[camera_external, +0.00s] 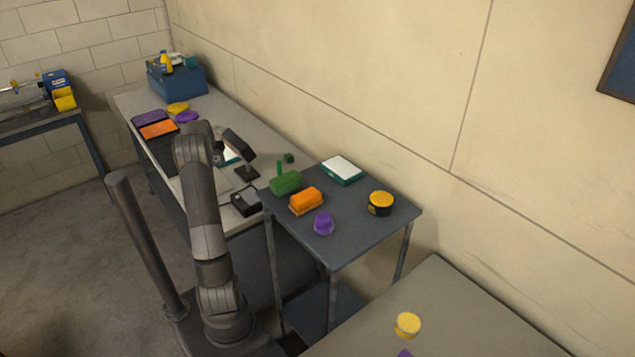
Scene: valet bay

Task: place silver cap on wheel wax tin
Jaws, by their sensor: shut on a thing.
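My gripper (247,172) points down over the near end of the long workbench. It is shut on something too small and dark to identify. I cannot make out a silver cap anywhere in this view. A round black tin with a yellow top (381,203) stands at the right side of the dark grey cart, apart from my gripper. A pale yellow round tin (407,325) stands on the nearer table at the lower right. No label is readable, so I cannot tell which one is the wheel wax tin.
The long bench (135,102) carries a blue crate (177,80) and flat coloured items. The cart's front right is clear.

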